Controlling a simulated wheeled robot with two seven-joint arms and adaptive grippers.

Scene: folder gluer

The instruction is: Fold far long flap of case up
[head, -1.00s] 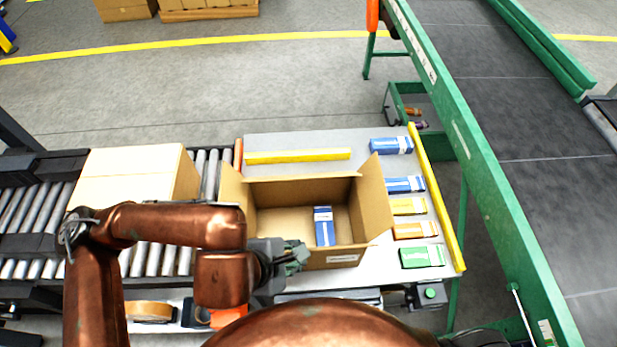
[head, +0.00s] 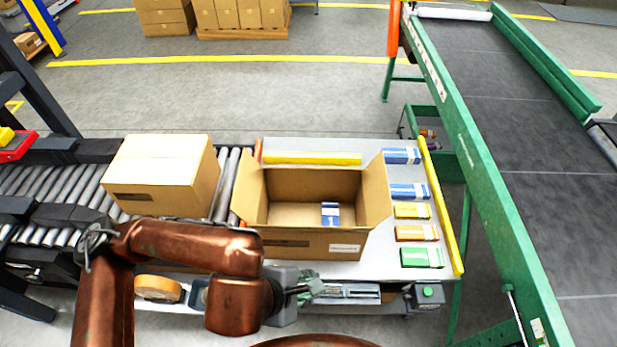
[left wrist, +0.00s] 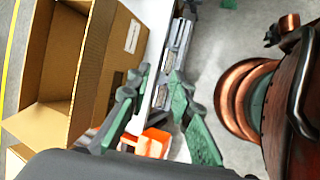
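The open brown case (head: 290,243) stands on the grey table, with one blue-and-white packet (head: 330,213) inside. Its left short flap (head: 249,187) and right short flap (head: 377,190) stand up. No far long flap shows above the far wall; the outside of that wall is hidden. In the left wrist view the case (left wrist: 112,60) lies left of the fingers. My left gripper (head: 310,285) is in front of the case's near side, apart from it. Its green fingers (left wrist: 157,76) are spread with nothing between them. My right gripper is not in view.
A closed carton (head: 160,170) sits on the roller conveyor at left. Several small boxes (head: 417,232) line the table's right side, by a yellow rail (head: 440,205). Another yellow bar (head: 312,158) lies behind the case. A green-framed belt conveyor (head: 520,130) runs at right.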

